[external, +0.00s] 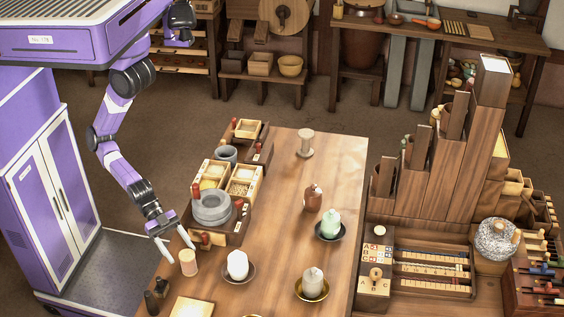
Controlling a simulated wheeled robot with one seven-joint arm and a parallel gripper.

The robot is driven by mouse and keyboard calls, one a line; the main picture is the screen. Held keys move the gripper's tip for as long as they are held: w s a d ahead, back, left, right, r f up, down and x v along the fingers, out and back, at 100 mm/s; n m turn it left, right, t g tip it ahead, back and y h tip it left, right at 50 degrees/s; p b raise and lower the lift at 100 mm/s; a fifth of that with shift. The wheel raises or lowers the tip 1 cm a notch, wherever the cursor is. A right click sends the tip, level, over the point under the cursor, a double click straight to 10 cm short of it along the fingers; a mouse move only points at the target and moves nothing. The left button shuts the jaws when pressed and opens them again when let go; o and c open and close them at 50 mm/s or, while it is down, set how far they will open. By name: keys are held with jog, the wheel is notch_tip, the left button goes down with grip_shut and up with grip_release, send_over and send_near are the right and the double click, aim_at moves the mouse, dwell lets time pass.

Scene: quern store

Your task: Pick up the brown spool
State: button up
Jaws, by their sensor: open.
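A tan-brown cylinder (188,263) stands upright near the table's left edge; it may be the brown spool, but it is too small to be sure. My gripper (180,251) points down just above and beside it, with its two pale fingers spread apart and nothing between them. I cannot tell whether a finger touches the cylinder. Another pale brown, spool-like piece (305,142) stands on a small round base at the table's far end. A reddish-brown rounded jar (312,197) stands near the middle right of the table.
A stone quern (212,207) and wooden boxes (243,187) stand just behind my gripper. A white piece on a dark dish (238,267) is to the right of the cylinder. Dark small pieces (155,295) stand in front. The table's middle (275,225) is clear.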

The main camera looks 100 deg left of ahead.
aim_at(192, 267)
jog(key=x, duration=0.2)
jog(key=shift+w+d+f, duration=0.1)
jog(key=shift+w+d, duration=0.05)
jog(key=shift+w, duration=0.05)
jog(key=shift+a+f+x, duration=0.15)
jog(key=shift+x, duration=1.15)
jog(key=shift+a+f+x, duration=0.15)
jog(key=shift+f+x, duration=0.05)
jog(key=shift+x, duration=1.15)
grip_shut()
jog(key=shift+r, duration=0.15)
